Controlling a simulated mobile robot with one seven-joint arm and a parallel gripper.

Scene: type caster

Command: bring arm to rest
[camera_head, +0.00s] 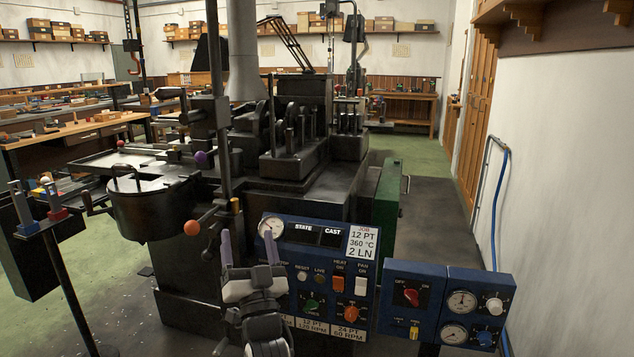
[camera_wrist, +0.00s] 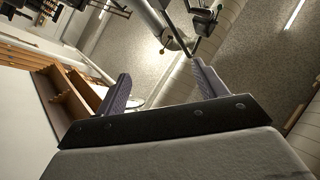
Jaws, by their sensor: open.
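My gripper (camera_head: 249,248) is in front of the left part of the blue control panel (camera_head: 285,236) in the head view. Its two purple-grey fingers point up and stand apart, with nothing between them. In the wrist view my gripper (camera_wrist: 165,85) is also open and empty, facing the ceiling and upper wall. The arm covers part of the panel's left side, including some of its labels and controls. Whether the gripper touches the panel I cannot tell.
The black casting machine (camera_head: 290,160) with its round pot (camera_head: 155,208) stands behind the panel. An orange ball knob (camera_head: 192,228) is left of my gripper. A second blue panel (camera_head: 440,300) is at right. Open floor (camera_head: 430,210) lies between machine and wall.

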